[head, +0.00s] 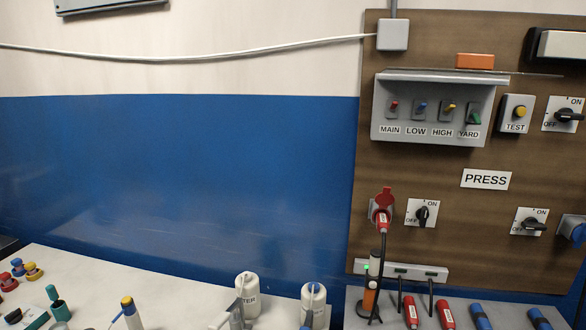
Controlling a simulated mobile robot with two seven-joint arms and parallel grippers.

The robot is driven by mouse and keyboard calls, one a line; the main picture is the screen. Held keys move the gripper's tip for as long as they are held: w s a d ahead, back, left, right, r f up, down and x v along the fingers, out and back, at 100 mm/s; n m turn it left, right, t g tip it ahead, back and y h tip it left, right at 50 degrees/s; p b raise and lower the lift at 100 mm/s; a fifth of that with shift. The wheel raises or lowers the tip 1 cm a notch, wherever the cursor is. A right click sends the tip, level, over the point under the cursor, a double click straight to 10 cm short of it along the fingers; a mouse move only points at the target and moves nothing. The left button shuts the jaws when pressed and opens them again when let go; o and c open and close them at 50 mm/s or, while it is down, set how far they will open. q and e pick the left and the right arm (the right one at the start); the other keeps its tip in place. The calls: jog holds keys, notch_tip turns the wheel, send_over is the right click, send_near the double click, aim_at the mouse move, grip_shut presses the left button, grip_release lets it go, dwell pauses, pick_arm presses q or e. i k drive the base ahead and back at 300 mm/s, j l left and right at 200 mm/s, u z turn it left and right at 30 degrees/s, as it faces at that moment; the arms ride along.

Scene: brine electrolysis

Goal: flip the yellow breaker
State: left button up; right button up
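The yellow breaker (449,107) sits in a grey breaker box (385,136) on the brown wall board, above the label HIGH. It is third from the left, between the blue breaker (422,107) over LOW and the green breaker (474,118) over YARD. The red breaker (394,105) is at the left end over MAIN. The yellow lever is small and looks tilted upward, like the red and blue ones; the green one looks lower. Neither of my grippers can be made out in the head view, and nothing touches the breakers.
A lip juts over the breaker box, with an orange block (475,61) above. A yellow TEST button (519,112) and a rotary switch (568,115) are to the right. Below are a PRESS sign (486,179) and a red plug (382,218). Bottles (247,294) crowd the bench front.

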aim_at(449, 107)
jog(key=i+z, duration=0.5)
jog(key=i+j+z, duration=0.25)
jog(key=i+z, duration=0.2)
jog(key=i+j+z, duration=0.35)
jog(key=z, duration=0.15)
jog(key=i+j+z, duration=0.5)
jog(key=k+j, duration=0.05)
jog(key=k, duration=0.05)
